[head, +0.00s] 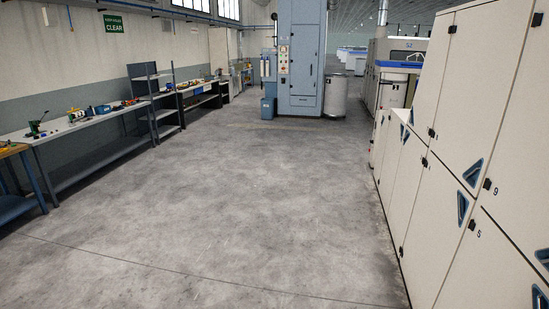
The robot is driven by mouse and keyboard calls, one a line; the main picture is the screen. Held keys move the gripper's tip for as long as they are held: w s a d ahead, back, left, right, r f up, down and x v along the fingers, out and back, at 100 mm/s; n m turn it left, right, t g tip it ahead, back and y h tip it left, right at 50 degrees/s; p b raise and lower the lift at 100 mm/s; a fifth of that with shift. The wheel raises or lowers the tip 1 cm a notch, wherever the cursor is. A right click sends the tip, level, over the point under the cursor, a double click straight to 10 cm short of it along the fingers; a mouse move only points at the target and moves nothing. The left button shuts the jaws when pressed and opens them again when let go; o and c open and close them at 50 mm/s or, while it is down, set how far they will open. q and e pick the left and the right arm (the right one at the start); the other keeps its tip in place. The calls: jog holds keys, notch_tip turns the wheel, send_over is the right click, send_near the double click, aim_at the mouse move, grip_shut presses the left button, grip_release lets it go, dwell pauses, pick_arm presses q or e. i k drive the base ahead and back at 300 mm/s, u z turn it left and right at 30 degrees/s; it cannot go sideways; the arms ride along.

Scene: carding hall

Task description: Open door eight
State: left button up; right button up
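A row of cream cabinet doors runs along the right side of the head view, in an upper and a lower row. The upper door at the far right is marked 9 (518,150), and the lower door beneath it is marked 5 (497,262). The upper door just left of door 9 (465,85) has a dark latch at its lower left and a blue triangular handle at its lower right; I cannot read a number 8 on it. All these doors look shut. Neither of my grippers is in view.
The grey concrete floor (230,190) is wide and clear ahead. Workbenches (85,125) with tools and a shelf rack (155,100) line the left wall. A tall blue-grey machine (303,60) and a pale drum (336,97) stand at the back.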

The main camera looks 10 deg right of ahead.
aim_at(490, 39)
jog(key=z, duration=0.05)
jog(key=i, duration=2.1)
jog(key=z, duration=1.05)
jog(key=i, duration=1.65)
jog(key=z, duration=0.95)
